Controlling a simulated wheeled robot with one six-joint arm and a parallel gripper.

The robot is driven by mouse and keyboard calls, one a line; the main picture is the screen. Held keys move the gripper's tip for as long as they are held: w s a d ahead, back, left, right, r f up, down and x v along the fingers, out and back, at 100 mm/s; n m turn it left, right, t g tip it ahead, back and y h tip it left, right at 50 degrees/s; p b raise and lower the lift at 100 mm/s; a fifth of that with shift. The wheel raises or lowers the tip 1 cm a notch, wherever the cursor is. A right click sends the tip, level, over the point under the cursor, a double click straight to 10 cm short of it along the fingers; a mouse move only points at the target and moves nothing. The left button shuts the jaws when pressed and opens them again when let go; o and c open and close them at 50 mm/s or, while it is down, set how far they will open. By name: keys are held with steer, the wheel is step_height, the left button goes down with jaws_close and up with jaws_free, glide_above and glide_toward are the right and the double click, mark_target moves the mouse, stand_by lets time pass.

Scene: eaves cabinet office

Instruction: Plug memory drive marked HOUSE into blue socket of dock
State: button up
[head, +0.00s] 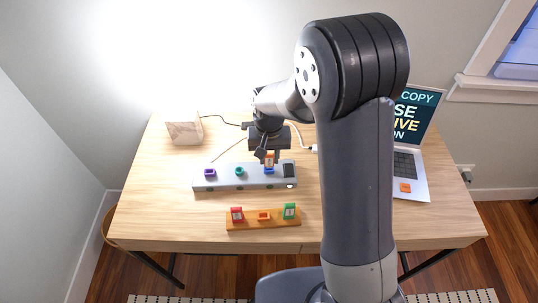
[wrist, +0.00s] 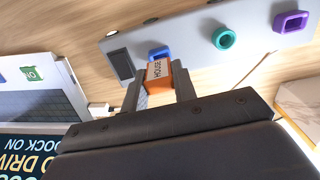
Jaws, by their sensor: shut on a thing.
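My gripper (wrist: 160,88) is shut on an orange drive (wrist: 157,75) with a white label; the dark lettering looks like HOUSE but is small and turned. In the head view the drive (head: 269,160) is upright under my gripper (head: 269,158), at the blue socket (head: 269,171). The wrist view shows the blue socket (wrist: 159,52) right at the drive's far end, partly covered by it. I cannot tell whether the drive is inside the socket or just above it. The grey dock (head: 225,183) also has a teal socket (head: 239,171) and a purple socket (head: 210,173).
A wooden rack (head: 264,226) in front of the dock holds a red drive (head: 237,215) and a green drive (head: 289,211), with an orange-red slot between. A laptop (head: 415,180) stands at right and a pale box (head: 184,129) at back left. The table's left front is clear.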

mark_target(269, 154)
steer(key=shift+f+b, duration=0.6)
steer(key=shift+f, duration=0.3)
steer(key=o, duration=1)
steer(key=shift+r, duration=0.1)
step_height(269, 154, up, 11)
steer(key=shift+f, duration=0.15)
steer(key=shift+f, duration=0.1)
step_height(269, 154, down, 10)
steer(key=shift+f, duration=0.25)
steer(key=shift+r+p, duration=0.35)
